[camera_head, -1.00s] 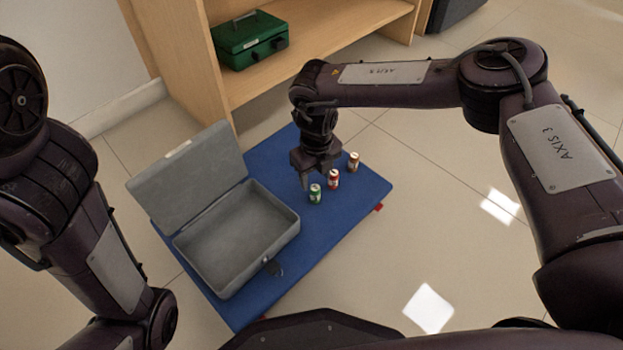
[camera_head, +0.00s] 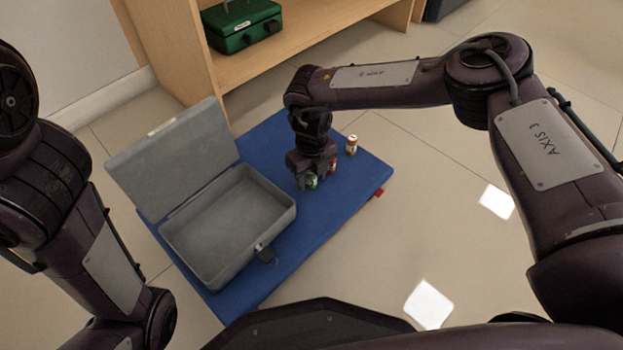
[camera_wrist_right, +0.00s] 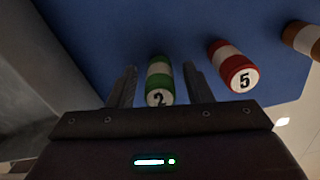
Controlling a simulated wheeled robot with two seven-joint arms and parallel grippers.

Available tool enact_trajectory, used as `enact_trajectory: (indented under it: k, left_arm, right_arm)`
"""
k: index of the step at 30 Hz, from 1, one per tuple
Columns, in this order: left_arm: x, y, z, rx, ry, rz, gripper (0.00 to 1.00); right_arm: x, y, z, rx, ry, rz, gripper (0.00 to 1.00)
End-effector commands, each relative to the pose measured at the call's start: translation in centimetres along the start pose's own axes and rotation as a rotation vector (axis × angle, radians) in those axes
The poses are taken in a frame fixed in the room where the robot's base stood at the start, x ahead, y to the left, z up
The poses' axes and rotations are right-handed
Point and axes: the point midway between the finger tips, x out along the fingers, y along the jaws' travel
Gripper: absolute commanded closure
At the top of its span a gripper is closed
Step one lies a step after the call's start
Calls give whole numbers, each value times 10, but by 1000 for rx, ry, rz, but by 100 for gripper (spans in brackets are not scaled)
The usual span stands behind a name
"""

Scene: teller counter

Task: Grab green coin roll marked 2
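The green coin roll (camera_wrist_right: 159,80) with a white band and a 2 on its end stands on the blue mat (camera_head: 332,215). In the head view the green roll (camera_head: 312,181) shows just under my right gripper (camera_head: 307,182). In the right wrist view my right gripper (camera_wrist_right: 160,85) has its two fingers apart, one on each side of the green roll. A gap shows between the right finger and the roll; contact on the left is unclear. My left arm (camera_head: 105,255) comes in from the left, with its gripper out of view.
A red roll (camera_wrist_right: 232,66) marked 5 stands close to the right finger. A brown roll (camera_head: 351,145) stands farther right. An open grey box (camera_head: 205,265) lies left of the rolls. A green cash box (camera_head: 242,25) sits on a wooden shelf.

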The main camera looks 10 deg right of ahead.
Motion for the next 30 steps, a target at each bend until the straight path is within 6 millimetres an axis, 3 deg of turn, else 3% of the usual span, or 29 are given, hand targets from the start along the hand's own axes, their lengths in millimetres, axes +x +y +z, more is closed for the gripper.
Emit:
enact_trajectory:
  k: [1, 10, 22, 26, 30]
  left_arm:
    - [0, 0, 0, 0, 0, 0, 64]
    - [1, 0, 0, 0, 2, 0, 64]
    - [7, -1, 1, 0, 4, 1, 64]
    - [19, -2, 4, 0, 5, 0, 64]
    - [38, -5, 12, 2, 0, 3, 64]
  right_arm:
    - [0, 0, 0, 0, 0, 0, 61]
    - [0, 0, 0, 0, 0, 0, 100]
    - [-10, 0, 0, 0, -1, 0, 100]
    - [-28, 0, 0, 0, -1, 0, 100]
    - [-61, 0, 1, 1, -3, 0, 100]
